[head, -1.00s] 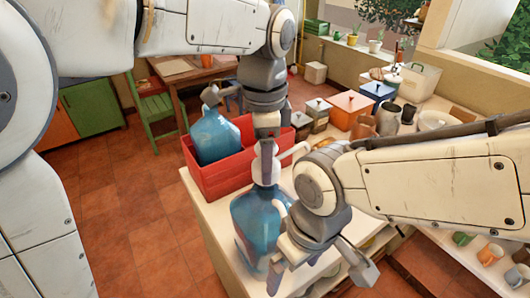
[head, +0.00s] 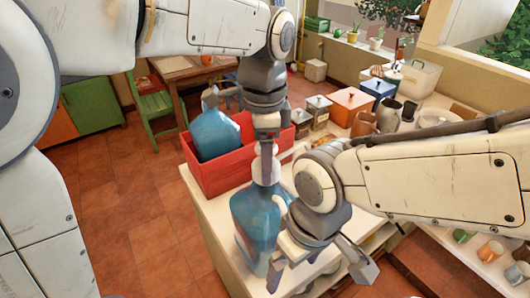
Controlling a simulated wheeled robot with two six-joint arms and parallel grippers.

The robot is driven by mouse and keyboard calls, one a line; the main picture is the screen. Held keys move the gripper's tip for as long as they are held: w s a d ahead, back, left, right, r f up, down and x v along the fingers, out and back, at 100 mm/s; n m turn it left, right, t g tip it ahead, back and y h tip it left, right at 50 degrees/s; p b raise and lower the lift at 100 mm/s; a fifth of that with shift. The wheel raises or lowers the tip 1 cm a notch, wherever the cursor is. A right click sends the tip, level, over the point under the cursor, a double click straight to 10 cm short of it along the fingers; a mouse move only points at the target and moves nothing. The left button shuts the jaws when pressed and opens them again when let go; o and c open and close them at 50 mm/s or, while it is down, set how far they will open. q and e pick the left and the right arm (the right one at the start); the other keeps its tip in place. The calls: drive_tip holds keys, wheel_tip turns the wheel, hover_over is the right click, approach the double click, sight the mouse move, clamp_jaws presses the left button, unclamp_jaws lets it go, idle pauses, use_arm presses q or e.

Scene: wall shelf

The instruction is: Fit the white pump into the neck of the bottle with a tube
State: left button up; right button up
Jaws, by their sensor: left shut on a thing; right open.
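A translucent blue bottle (head: 255,222) stands on the pale counter, below my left gripper. The white pump (head: 266,168) is directly over the bottle's neck. My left gripper (head: 266,140) points down and is shut on the pump's top. The pump's lower end meets the top of the bottle in this view; I cannot tell how deep it sits, and the neck is hidden. My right gripper (head: 318,266) is open at the bottle's right side, one finger in front of its lower part and the other well to the right. I see no grip on the bottle.
Lidded boxes (head: 352,105) and a grey jug (head: 388,116) stand at the back right. Mugs (head: 490,252) sit on a lower right shelf. Bare counter (head: 200,205) shows at left.

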use_arm(q)
drive_tip(key=shift+f, duration=0.3)
idle(0.4)
drive_tip(key=o, duration=1.5)
wheel_tip(320, 180, up, 10)
drive_tip(key=shift+r, duration=0.25)
drive_tip(key=shift+f, duration=0.15)
wheel_tip(320, 180, down, 10)
drive_tip(key=shift+f, duration=0.15)
drive_tip(key=shift+r, duration=0.35)
